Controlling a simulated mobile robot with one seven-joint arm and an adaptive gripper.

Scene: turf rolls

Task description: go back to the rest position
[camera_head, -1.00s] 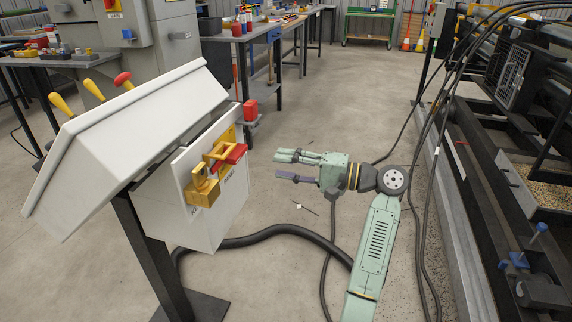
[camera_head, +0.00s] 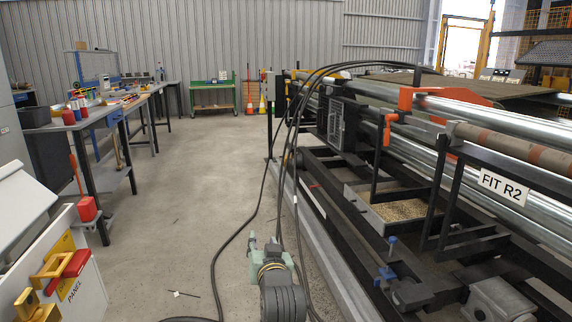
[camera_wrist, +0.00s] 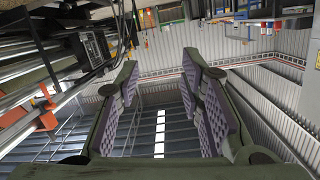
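My gripper (camera_wrist: 158,75) is open and empty in the wrist view. Its two green fingers with purple ribbed pads stand wide apart, with the grey corrugated wall and ceiling strips behind them. In the head view my gripper (camera_head: 263,246) is at the bottom middle, pointing away from me over the floor. It is mostly hidden behind my dark wrist joint, so its fingers hardly show there. It touches nothing that I can see.
The control box (camera_head: 60,285) with yellow and red latches stands at the lower left. The machine frame (camera_head: 345,235) and its rollers fill the right, with a "FIT R2" sign (camera_head: 504,187). Black cables (camera_head: 245,225) run close to my arm. The aisle floor (camera_head: 195,195) is largely clear.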

